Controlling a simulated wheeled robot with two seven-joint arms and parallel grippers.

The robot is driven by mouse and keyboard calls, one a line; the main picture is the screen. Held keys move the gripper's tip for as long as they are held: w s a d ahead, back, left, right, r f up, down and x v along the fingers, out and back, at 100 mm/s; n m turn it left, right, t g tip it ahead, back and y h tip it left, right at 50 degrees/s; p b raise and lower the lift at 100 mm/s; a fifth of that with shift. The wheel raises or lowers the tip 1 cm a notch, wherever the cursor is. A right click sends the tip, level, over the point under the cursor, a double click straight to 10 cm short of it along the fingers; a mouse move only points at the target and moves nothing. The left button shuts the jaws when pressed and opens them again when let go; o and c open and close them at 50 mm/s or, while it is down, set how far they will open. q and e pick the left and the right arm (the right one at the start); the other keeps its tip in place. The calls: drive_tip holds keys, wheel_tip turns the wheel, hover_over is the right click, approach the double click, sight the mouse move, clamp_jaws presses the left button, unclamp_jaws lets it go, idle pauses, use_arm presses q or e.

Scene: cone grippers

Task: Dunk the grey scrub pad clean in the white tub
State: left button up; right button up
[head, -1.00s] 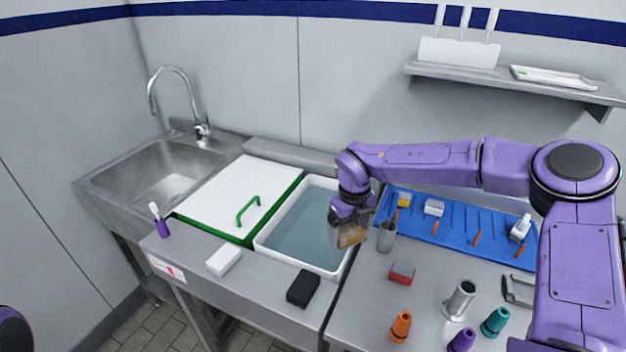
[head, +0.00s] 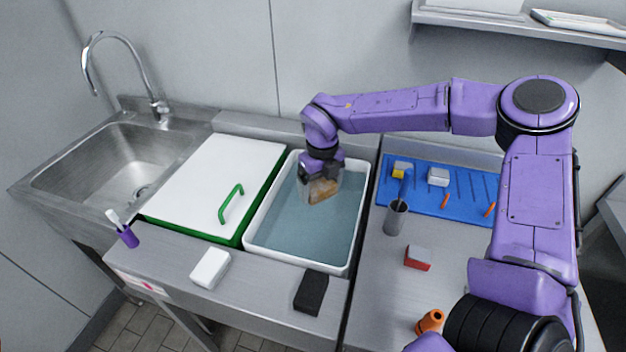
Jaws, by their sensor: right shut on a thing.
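The white tub (head: 298,260) stands in the middle of the counter with grey-blue water in it. My right gripper (head: 321,186) is over the back part of the tub, pointing down. It is shut on a pad (head: 323,191) whose visible face is brown and soiled, with little grey showing. The pad is inside the tub's outline, low over the water; I cannot tell whether it touches the surface. The fingers hide part of the pad. My left gripper is not in view.
A white lid with a green handle (head: 231,203) lies left of the tub, beside a steel sink (head: 110,165). In front are a white block (head: 210,268) and a black block (head: 311,292).

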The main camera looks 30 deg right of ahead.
drive_tip(key=shift+f+b, duration=0.45)
drive_tip(key=shift+f, duration=0.35)
drive_tip(key=f+b, duration=0.2)
drive_tip(key=f, duration=0.1)
drive_tip(key=w+f+b, duration=0.1)
drive_tip(key=f+b, duration=0.1)
drive_tip(key=w+f+b, duration=0.1)
drive_tip(key=f+b, duration=0.1)
drive_tip(key=f, duration=0.1)
drive_tip(key=shift+w+a+f, duration=0.1)
drive_tip(key=shift+w+f, duration=0.05)
drive_tip(key=shift+f, duration=0.2)
drive_tip(key=shift+w+f+b, duration=0.1)
drive_tip(key=shift+f+b, duration=0.05)
drive_tip(key=shift+b, duration=0.2)
drive_tip(key=shift+s+r, duration=0.2)
drive_tip(key=shift+s, duration=0.05)
drive_tip(key=shift+w, duration=0.1)
idle(0.6)
